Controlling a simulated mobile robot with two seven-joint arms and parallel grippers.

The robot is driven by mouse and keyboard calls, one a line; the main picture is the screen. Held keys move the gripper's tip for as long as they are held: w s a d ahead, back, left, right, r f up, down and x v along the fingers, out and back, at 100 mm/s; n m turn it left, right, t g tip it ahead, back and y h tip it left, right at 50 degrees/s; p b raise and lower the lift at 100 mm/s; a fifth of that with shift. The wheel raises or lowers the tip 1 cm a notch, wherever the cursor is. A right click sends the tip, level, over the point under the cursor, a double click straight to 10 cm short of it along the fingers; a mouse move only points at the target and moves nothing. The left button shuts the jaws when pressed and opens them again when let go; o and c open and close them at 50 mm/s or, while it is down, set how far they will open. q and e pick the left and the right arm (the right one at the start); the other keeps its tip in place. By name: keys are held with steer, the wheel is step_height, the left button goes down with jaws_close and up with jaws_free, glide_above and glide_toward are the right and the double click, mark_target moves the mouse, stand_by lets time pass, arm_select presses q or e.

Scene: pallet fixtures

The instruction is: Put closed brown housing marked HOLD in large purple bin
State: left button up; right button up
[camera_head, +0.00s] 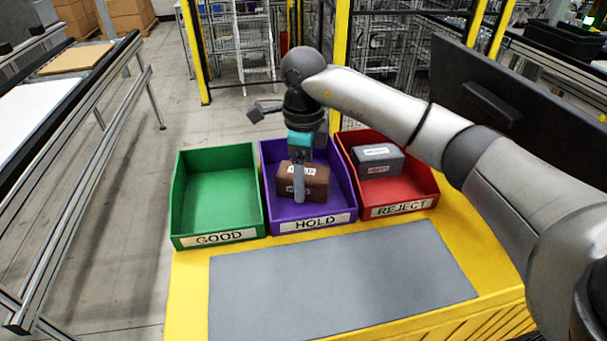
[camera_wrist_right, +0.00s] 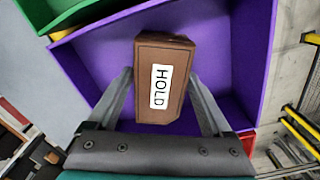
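The brown housing (camera_head: 316,184) is a closed box with a white HOLD label, which reads clearly in the right wrist view (camera_wrist_right: 161,87). It is within the walls of the large purple bin (camera_head: 345,200), whose front label says HOLD. My right gripper (camera_head: 299,190) points down into this bin. In the right wrist view its two fingers (camera_wrist_right: 161,74) lie against opposite sides of the housing and appear shut on it. Whether the housing touches the bin floor is hidden. My left gripper is not in view.
A green bin (camera_head: 216,192) marked GOOD stands empty to the left. A red bin (camera_head: 425,185) marked REJECT holds a grey housing (camera_head: 378,160) on the right. A bare grey mat (camera_head: 340,282) lies in front on the yellow pallet fixture. A dark monitor-like panel (camera_head: 520,110) stands at right.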

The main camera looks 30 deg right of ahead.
steer(key=shift+o, duration=0.8)
step_height(320, 180, up, 12)
steer(key=shift+r, duration=0.15)
